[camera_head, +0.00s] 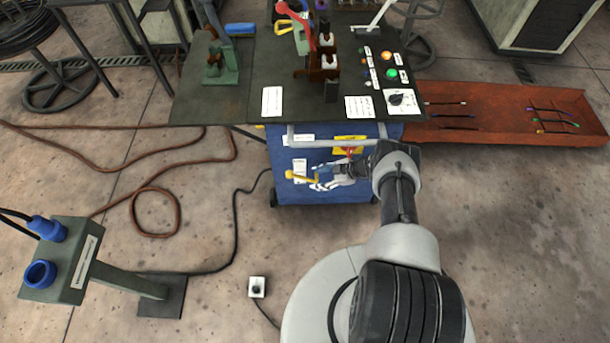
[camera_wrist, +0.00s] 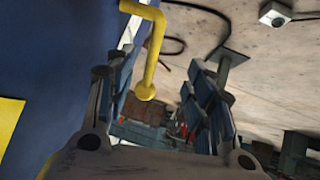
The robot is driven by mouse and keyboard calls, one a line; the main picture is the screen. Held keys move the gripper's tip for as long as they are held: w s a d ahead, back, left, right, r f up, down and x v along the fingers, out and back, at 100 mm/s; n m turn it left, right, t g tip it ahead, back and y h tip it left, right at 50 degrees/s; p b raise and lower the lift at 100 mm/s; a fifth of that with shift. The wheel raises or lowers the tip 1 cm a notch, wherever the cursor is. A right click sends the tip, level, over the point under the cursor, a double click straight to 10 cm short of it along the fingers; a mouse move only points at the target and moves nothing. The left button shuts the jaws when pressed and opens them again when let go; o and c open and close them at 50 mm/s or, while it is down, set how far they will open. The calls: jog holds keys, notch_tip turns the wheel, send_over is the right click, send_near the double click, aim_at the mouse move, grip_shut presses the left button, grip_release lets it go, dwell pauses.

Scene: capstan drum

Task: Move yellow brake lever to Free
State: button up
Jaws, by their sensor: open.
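The yellow brake lever (camera_head: 301,177) sticks out from the front of the blue cabinet (camera_head: 285,150), low on its left side. In the wrist view the lever (camera_wrist: 154,50) is a bent yellow rod with a round knob (camera_wrist: 146,91) at its end. My gripper (camera_head: 317,178) is open at the cabinet front, just right of the lever. In the wrist view the knob shows between the two fingers of my gripper (camera_wrist: 163,78), nearer the left finger. I see no clear contact. I cannot read the lever's position marks.
A grey rail (camera_head: 330,143) runs along the cabinet's top front edge, above my gripper. The dark worktop (camera_head: 300,80) carries a red-handled device and a button panel. A rust-red tray (camera_head: 490,140) lies at right. A small switch box (camera_head: 257,287) and cables lie on the floor.

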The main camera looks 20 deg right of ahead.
jog(key=shift+s+d, duration=0.4)
jog(key=shift+d, duration=0.25)
jog(key=shift+s+d, duration=0.35)
jog(key=shift+d, duration=0.35)
jog(key=shift+s+d, duration=0.4)
jog(key=shift+d, duration=0.25)
